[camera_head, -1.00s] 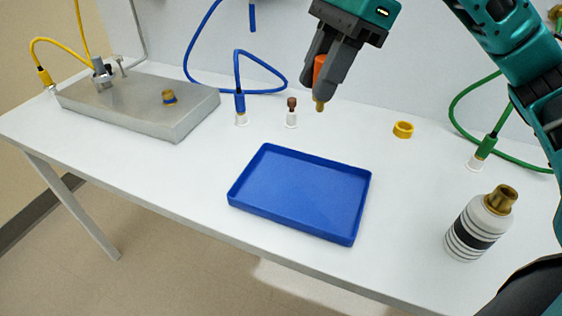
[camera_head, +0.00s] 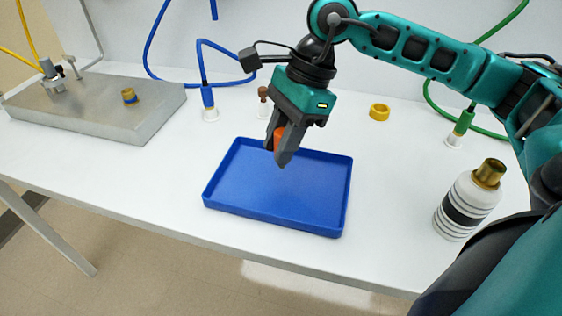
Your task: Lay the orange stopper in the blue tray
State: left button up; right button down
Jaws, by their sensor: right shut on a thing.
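The orange stopper (camera_head: 279,138) is held between the fingers of my right gripper (camera_head: 280,150). Part of it is hidden by the fingers, and its brass lower end does not show now. The gripper points down over the far half of the blue tray (camera_head: 250,207). I cannot tell how far the stopper is above the tray floor. The tray is a shallow, empty rectangle on the white table. My left gripper is not in view.
A metal box (camera_head: 95,105) stands at the left. Behind the tray are a blue plug (camera_head: 208,98) and a small brown-topped vial (camera_head: 263,98). A yellow ring (camera_head: 379,112), a green plug (camera_head: 462,125) and a striped bottle (camera_head: 468,203) are to the right.

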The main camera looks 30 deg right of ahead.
aim_at(281, 167)
notch_tip(281, 167, down, 4)
jog(key=shift+f, duration=0.25)
jog(key=shift+f+b, duration=0.2)
jog(key=shift+b, duration=0.35)
jog(key=c, duration=0.9)
grip_release()
jog(key=shift+r, duration=0.1)
jog(key=shift+d+r+p, duration=0.1)
jog(key=shift+r+p, duration=0.3)
jog(key=p+v, duration=0.1)
jog(key=v, duration=1)
jog(key=shift+r, duration=0.25)
